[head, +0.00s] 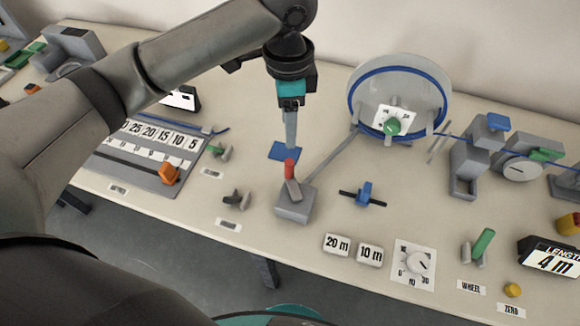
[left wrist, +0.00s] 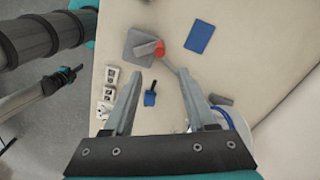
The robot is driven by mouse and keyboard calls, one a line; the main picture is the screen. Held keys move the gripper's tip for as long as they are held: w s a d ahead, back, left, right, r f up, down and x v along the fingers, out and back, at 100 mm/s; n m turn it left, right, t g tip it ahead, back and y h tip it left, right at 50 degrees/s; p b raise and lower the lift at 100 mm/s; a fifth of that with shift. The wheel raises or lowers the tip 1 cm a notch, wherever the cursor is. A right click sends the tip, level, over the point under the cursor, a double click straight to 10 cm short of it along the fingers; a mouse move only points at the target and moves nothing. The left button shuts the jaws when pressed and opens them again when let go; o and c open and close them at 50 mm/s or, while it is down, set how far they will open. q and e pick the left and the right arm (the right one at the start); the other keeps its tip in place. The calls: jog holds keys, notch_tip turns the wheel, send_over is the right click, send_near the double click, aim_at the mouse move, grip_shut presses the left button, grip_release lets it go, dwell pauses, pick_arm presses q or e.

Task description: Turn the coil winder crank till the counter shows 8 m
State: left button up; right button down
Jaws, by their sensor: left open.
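The coil winder is a clear disc (head: 432,75) with blue cable wound round it and a green hub piece. A grey bar (head: 335,155) runs from it to a grey block (head: 296,207). On the block stands a grey lever with a red handle (head: 290,167), which I take for the crank; the red handle also shows in the left wrist view (left wrist: 159,48). The length counter (head: 556,262) reads 4 m. My left gripper (head: 290,146) is open and empty, pointing down above and behind the red handle. In the left wrist view its fingers (left wrist: 160,78) are apart.
A blue pad (head: 285,151) lies behind the block. A blue clamp (head: 364,193), 20 m (head: 337,243) and 10 m (head: 370,254) tiles, a dial (head: 416,261) and a green WHEEL lever (head: 483,241) are to the right. A numbered board (head: 112,165) lies left.

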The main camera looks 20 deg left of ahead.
aim_at(289, 159)
pick_arm(q)
notch_tip(289, 159, down, 14)
jog(key=shift+f+b, duration=0.1)
jog(key=shift+b, duration=0.95)
grip_shut()
